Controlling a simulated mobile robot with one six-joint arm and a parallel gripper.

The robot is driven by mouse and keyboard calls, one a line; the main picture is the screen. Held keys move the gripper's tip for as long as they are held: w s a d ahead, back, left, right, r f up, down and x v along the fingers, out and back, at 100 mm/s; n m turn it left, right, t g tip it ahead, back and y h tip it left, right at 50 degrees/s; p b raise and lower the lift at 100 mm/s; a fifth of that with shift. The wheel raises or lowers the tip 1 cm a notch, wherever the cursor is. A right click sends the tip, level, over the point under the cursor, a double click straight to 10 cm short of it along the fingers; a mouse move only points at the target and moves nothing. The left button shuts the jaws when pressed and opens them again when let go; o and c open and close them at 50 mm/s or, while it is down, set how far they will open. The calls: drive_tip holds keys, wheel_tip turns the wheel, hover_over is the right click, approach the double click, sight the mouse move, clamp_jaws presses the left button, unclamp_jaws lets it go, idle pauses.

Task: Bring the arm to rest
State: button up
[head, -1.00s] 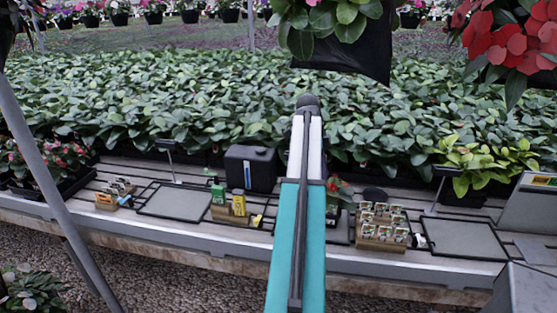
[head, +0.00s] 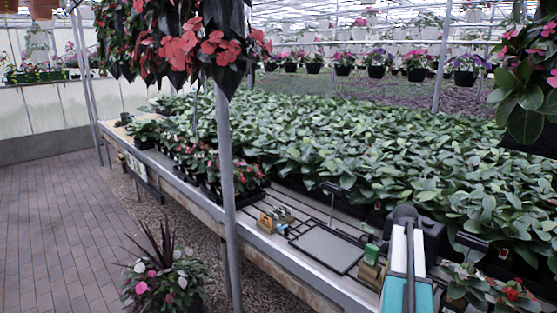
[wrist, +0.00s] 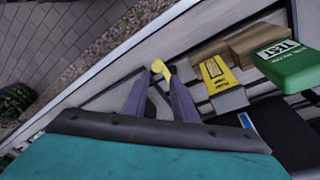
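My gripper (wrist: 158,75) shows in the wrist view as two dark grey-purple fingers with a gap between their tips, so it looks open. A small yellow item (wrist: 159,67) appears at the fingertips. It seems to lie on the bench beyond them, but the distance is unclear. My teal and white arm (head: 405,268) stands at the lower right of the head view, over the bench. Its gripper end is hidden there.
A yellow box (wrist: 218,76) and a green box (wrist: 288,66) stand close beside the fingers. A grey tray (head: 325,248) lies on the bench left of the arm. A post (head: 227,190) stands before the bench. The paved aisle (head: 60,230) is open at left.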

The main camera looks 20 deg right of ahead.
drive_tip(key=w+a+f+n, duration=0.3)
drive_tip(key=w+a+f, duration=0.1)
drive_tip(key=a, duration=0.3)
drive_tip(key=w+a+f+n, duration=0.3)
drive_tip(key=w+a+f, duration=0.1)
drive_tip(key=a, duration=0.3)
drive_tip(key=a+f+n+t, duration=0.1)
drive_tip(key=a+f+n, duration=0.4)
drive_tip(key=a, duration=0.7)
drive_tip(key=s+a+f+n+y, duration=0.1)
drive_tip(key=a+f+n, duration=0.45)
drive_tip(key=a, duration=0.65)
drive_tip(key=a+f+n+t, duration=0.1)
drive_tip(key=a+f+n, duration=0.35)
drive_tip(key=a, duration=0.75)
drive_tip(key=s+f+g, duration=0.3)
drive_tip(key=s+f, duration=0.6)
drive_tip(key=s, duration=0.4)
drive_tip(key=s+f+n+g, duration=0.1)
drive_tip(key=s+f+g, duration=0.2)
drive_tip(key=s+f, duration=0.5)
drive_tip(key=s, duration=0.5)
drive_tip(key=shift+a+f, duration=0.35)
drive_tip(key=shift+a, duration=0.05)
